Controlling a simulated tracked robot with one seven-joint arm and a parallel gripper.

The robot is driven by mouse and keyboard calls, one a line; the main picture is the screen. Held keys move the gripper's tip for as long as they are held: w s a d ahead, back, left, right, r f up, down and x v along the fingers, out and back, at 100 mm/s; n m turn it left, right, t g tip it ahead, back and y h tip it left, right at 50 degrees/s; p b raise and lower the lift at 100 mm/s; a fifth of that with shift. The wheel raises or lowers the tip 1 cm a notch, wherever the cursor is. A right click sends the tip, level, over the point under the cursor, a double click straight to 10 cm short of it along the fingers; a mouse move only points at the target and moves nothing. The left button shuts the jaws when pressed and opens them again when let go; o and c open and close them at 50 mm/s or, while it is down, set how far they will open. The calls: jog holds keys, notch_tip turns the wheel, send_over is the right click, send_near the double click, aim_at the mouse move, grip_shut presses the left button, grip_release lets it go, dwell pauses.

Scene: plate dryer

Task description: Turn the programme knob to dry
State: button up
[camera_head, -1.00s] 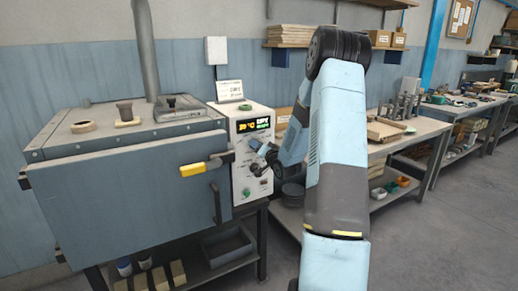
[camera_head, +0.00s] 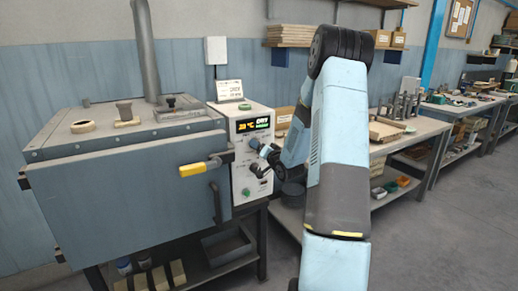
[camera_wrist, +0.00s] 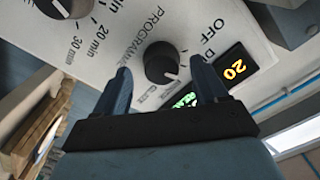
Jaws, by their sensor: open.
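The programme knob (camera_wrist: 162,62) is a round black knob with a pale pointer line, on the white control panel (camera_wrist: 125,50). In the wrist view it sits between the two fingertips of my open gripper (camera_wrist: 161,71), with a finger on each side and small visible gaps. The pointer line faces the lower right, towards the display. The lettering PROGRAMME, OFF and a partly covered D label show around the knob.
A second black knob (camera_wrist: 66,5) with minute marks is at the upper left of the wrist view. A green button (camera_head: 246,192) is low on the panel. The yellow door handle (camera_head: 193,169) sticks out just left of my gripper. Workbenches stand to the right.

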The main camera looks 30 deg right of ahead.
jog(key=s, duration=1.2)
jog(key=shift+s+d, duration=0.2)
jog(key=shift+d, duration=0.05)
jog(key=s+a+r+n+g+h, duration=0.2)
jog(key=s+a+r+g, duration=0.1)
jog(key=a+r, duration=0.3)
jog(key=s+a+r+n+g+h, duration=0.1)
jog(key=s+a+r+n+g, duration=0.1)
jog(key=s+a+r+g, duration=0.3)
jog(key=s+a+r+n+g, duration=0.1)
jog(key=s+a+r, duration=0.1)
jog(key=s+a, duration=0.2)
jog(key=s+a+r+n+g+y, duration=0.1)
jog(key=s+a, duration=0.3)
jog(key=s, duration=0.7)
jog(key=s+a+r+n+g+y, duration=0.1)
jog(key=s+a+r+g, duration=0.1)
jog(key=s+a, duration=0.3)
jog(key=s+r, duration=0.1)
jog(key=s, duration=0.2)
jog(key=shift+s+n, duration=0.2)
jog(key=shift+n, duration=0.1)
